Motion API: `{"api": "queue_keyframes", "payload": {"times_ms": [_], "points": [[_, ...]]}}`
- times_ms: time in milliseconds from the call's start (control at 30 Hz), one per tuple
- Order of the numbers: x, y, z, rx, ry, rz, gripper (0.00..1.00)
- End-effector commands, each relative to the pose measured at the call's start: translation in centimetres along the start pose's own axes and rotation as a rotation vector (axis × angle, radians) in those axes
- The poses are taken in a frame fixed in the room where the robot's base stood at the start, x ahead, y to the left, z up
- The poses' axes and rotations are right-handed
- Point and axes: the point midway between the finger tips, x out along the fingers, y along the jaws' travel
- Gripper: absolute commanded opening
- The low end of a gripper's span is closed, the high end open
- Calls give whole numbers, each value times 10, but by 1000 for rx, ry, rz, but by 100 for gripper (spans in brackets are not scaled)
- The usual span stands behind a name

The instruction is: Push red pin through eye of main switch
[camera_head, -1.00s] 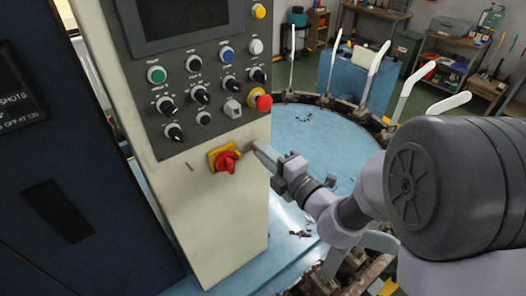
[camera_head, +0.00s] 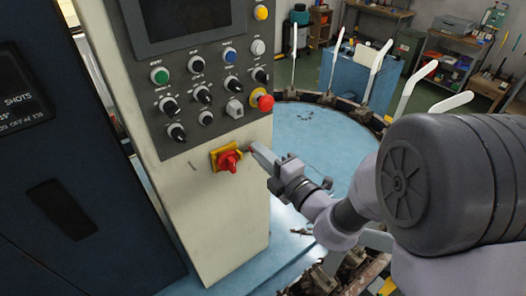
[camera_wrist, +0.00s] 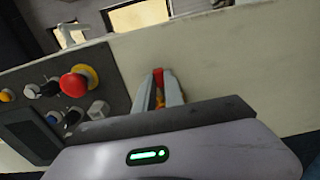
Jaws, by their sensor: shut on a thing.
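The main switch (camera_head: 227,157) is a red rotary handle on a yellow plate, low on the pale front of the control cabinet in the head view. Its eye is too small to make out. My gripper (camera_head: 253,148) is just right of the switch, its fingertips apart from the handle in the picture. In the wrist view my gripper (camera_wrist: 161,88) is shut on the red pin (camera_wrist: 158,76), whose red end shows between the fingertips. The rest of the pin is mostly hidden by the fingers. The main switch is not clearly visible in the wrist view.
The control panel (camera_head: 197,100) above the switch carries knobs, buttons and a red emergency stop (camera_head: 265,103), close above my gripper. A round blue table (camera_head: 325,135) with upright white sock boards lies behind. A dark cabinet (camera_head: 60,190) stands left.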

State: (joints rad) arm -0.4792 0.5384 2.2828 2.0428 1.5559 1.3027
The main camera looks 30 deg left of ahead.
Motion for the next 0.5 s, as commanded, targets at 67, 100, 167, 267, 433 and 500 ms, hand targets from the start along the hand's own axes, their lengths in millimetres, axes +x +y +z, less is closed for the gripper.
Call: {"api": "queue_keyframes", "payload": {"times_ms": [67,100,167,267,433,500], "points": [[0,0,-2,0,0,0,0],[0,0,-3,0,0,0,0],[0,0,-4,0,0,0,0],[0,0,-7,0,-1,0,0],[0,0,-11,0,0,0,0],[0,0,-13,0,1,0,0]]}}
